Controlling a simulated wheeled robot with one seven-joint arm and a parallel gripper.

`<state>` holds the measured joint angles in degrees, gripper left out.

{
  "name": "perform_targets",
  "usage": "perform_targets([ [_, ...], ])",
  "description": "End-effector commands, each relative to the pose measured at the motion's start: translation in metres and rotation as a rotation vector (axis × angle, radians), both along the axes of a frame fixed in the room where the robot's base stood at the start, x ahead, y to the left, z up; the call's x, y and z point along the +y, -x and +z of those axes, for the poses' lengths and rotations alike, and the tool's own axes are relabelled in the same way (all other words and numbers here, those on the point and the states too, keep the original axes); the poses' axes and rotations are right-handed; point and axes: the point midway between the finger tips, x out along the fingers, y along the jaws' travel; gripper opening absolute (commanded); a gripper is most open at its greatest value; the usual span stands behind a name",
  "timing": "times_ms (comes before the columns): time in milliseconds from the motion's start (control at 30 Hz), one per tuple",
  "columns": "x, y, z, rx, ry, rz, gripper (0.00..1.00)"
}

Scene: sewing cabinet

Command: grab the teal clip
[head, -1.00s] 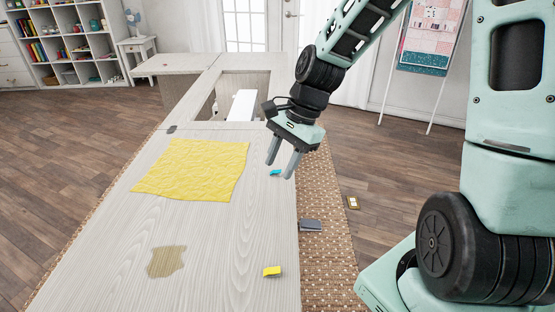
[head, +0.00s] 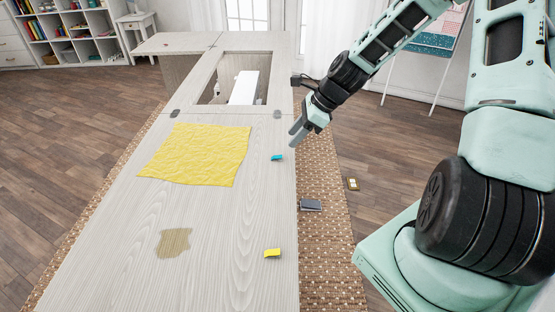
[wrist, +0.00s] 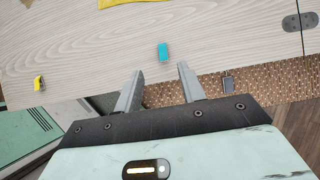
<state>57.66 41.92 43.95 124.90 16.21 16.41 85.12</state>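The teal clip (head: 277,158) lies on the pale wood cabinet top near its right edge. In the wrist view the teal clip (wrist: 163,52) is beyond the fingertips, roughly in line with the gap between them. My gripper (head: 294,136) is above the cabinet's right edge, a little to the upper right of the clip in the head view. In the wrist view my gripper (wrist: 160,76) has its two fingers spread apart with nothing between them. It does not touch the clip.
A yellow cloth (head: 198,154) lies left of the clip. A yellow clip (head: 272,253) sits nearer on the top, with a brown patch (head: 174,242) to its left. A grey object (head: 311,205) is beyond the right edge. An opening (head: 212,90) lies at the back.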

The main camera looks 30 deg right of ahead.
Motion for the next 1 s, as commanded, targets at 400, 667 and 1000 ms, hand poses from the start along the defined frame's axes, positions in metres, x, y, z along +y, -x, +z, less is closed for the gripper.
perform_targets([
  [400, 0.017, -0.013, -0.037, 0.002, -0.001, 0.002, 0.4],
  [667, 0.03, -0.024, -0.067, 0.001, -0.001, 0.002, 0.4],
  [1000, 0.031, -0.025, -0.07, -0.001, 0.002, 0.001, 0.26],
])
